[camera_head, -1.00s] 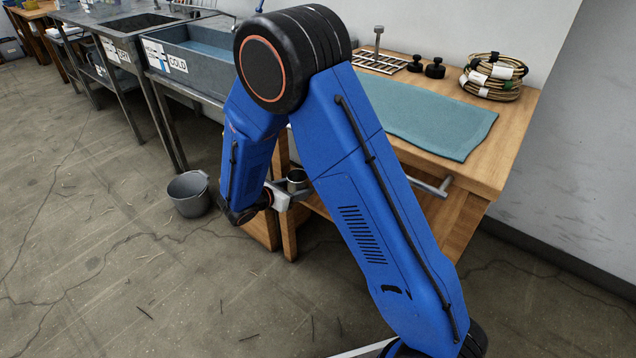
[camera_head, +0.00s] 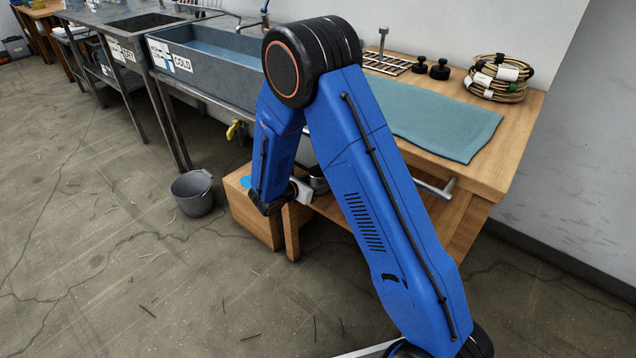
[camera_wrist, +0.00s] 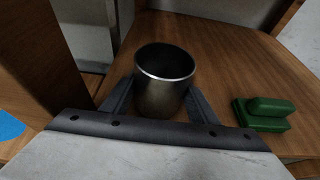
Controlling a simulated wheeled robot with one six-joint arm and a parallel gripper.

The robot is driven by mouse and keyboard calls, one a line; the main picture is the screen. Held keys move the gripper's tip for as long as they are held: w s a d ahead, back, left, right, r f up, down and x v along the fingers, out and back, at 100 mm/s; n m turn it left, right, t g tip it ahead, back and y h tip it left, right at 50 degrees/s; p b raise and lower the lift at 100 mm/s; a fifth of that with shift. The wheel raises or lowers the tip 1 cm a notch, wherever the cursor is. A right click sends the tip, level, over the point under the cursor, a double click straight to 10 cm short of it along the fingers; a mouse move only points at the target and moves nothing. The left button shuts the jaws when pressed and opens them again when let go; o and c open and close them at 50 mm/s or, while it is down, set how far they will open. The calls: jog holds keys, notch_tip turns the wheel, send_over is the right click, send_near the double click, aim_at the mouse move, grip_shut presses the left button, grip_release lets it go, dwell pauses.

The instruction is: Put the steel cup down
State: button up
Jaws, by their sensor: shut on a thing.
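The steel cup (camera_wrist: 165,90) is upright between the two dark fingers of my gripper (camera_wrist: 160,104), which is shut on it. The wrist view looks down on its round rim and dark inside. The wooden lower shelf (camera_wrist: 225,60) of the bench lies beneath and behind the cup. I cannot tell whether the cup's base touches the shelf. In the head view, the cup (camera_head: 318,179) shows only in part, in the gap between my blue arm links, beside the bench's leg.
A green block-like object (camera_wrist: 264,113) lies on the shelf right of the cup. A wooden leg (camera_wrist: 38,60) stands close at left. Above are the bench top (camera_head: 490,165), a teal mat (camera_head: 445,125) and cane coils (camera_head: 497,80). A grey bucket (camera_head: 192,195) stands on the floor.

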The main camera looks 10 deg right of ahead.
jog(key=o, duration=1.2)
jog(key=shift+f, duration=0.1)
jog(key=shift+o, duration=0.2)
jog(key=shift+s+a+r, duration=0.1)
jog(key=shift+a+r, duration=0.15)
jog(key=shift+r, duration=0.05)
jog(key=v, duration=1.1)
jog(key=shift+s+a, duration=0.15)
jog(key=shift+s, duration=0.05)
